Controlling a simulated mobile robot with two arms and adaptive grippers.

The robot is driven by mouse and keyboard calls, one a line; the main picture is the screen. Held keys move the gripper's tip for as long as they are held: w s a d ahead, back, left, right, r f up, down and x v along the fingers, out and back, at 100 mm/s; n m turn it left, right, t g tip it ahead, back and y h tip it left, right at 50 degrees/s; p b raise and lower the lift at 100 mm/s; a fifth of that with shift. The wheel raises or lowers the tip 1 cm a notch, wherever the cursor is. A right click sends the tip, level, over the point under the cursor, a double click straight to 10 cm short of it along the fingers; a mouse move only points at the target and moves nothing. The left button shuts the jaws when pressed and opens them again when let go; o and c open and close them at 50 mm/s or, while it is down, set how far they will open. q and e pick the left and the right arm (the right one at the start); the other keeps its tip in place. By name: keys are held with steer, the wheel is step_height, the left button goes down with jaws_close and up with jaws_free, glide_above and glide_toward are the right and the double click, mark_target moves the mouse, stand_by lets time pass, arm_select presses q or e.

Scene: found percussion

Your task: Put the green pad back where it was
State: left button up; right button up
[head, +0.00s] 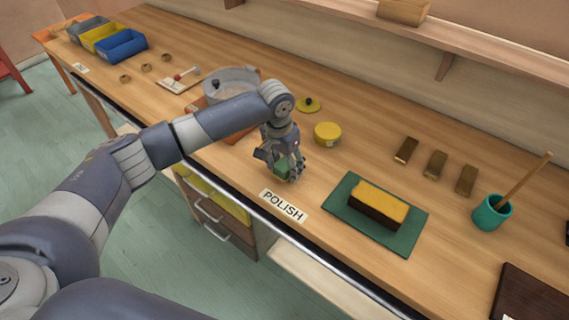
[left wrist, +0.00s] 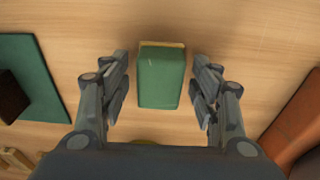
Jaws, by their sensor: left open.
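The green pad (head: 281,171) is a small green block with a thin yellowish edge. It rests on the wooden bench behind the POLISH label, and my left gripper partly hides it in the head view. In the left wrist view the pad (left wrist: 161,78) lies between the two fingers, with a gap on each side. My left gripper (head: 284,175) is open and low around the pad; its fingers also show in the left wrist view (left wrist: 163,92). My right gripper is not in view.
The POLISH label (head: 284,206) lies near the front edge. A green mat (head: 399,241) bears a yellow-topped brown block (head: 378,205). A yellow round tin (head: 327,132) and a yellow lid (head: 308,105) stand behind the gripper.

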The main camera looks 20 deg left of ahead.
mark_target(281, 167)
arm_select(q)
step_height(281, 167, up, 12)
steer(key=s+b, duration=0.1)
steer(key=shift+s+a+r, duration=0.15)
steer(key=shift+a, duration=0.15)
stand_by(0.5)
